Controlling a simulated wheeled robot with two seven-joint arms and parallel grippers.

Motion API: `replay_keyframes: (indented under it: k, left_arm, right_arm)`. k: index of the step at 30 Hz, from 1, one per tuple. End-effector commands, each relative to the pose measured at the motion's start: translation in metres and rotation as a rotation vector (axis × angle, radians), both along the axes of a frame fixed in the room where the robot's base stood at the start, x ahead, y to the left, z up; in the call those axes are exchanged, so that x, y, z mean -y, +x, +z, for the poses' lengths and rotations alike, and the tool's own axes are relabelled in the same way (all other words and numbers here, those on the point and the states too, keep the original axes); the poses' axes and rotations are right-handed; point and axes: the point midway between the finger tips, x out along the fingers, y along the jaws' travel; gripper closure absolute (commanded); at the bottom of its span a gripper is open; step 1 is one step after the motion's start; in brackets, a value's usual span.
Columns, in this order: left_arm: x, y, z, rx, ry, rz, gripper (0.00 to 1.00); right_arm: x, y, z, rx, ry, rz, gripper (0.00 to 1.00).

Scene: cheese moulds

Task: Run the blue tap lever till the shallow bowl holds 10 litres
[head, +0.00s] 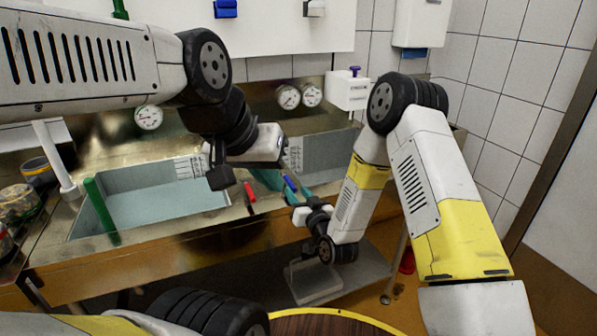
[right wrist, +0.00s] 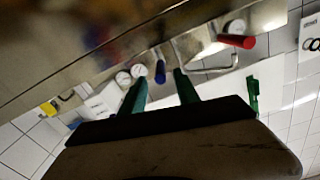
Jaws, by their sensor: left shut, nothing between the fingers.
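The blue tap lever (head: 290,183) sits on the front edge of the metal sink unit, right of the red lever (head: 249,192). In the right wrist view the blue lever (right wrist: 160,72) shows in the gap between the two green fingers of my right gripper (right wrist: 159,79). The fingers are apart; contact is not clear. A left basin (head: 150,205) holds pale, still-looking liquid and has a scale plate (head: 190,167). A right basin (head: 330,158) is partly hidden by my arms. I cannot tell which is the shallow bowl. My left gripper (head: 220,179) is shut and empty above the left basin's right end.
Dial gauges (head: 288,96) line the back panel. A white box (head: 348,90) is behind my right arm. Jars (head: 18,202) stand at far left.

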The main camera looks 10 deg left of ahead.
Motion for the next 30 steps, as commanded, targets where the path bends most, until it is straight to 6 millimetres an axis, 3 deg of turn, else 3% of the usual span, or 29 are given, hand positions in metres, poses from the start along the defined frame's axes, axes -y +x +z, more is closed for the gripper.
replay_keyframes:
  k: [5, 19, 30]
  left_arm:
    - [0.0, 0.0, 0.0, 0.0, 0.0, 0.0, 1.0]
    - [0.0, 0.0, 0.0, 0.0, 0.0, 0.0, 1.0]
    - [0.0, 0.0, 0.0, 0.0, 0.0, 0.0, 1.0]
  right_arm:
    - [-0.004, 0.002, -0.001, 0.008, 0.008, 0.001, 0.62]
    - [-0.04, 0.056, -0.001, 0.009, 0.008, 0.0, 0.62]
    - [-0.044, 0.063, -0.001, 0.007, 0.007, 0.0, 0.62]
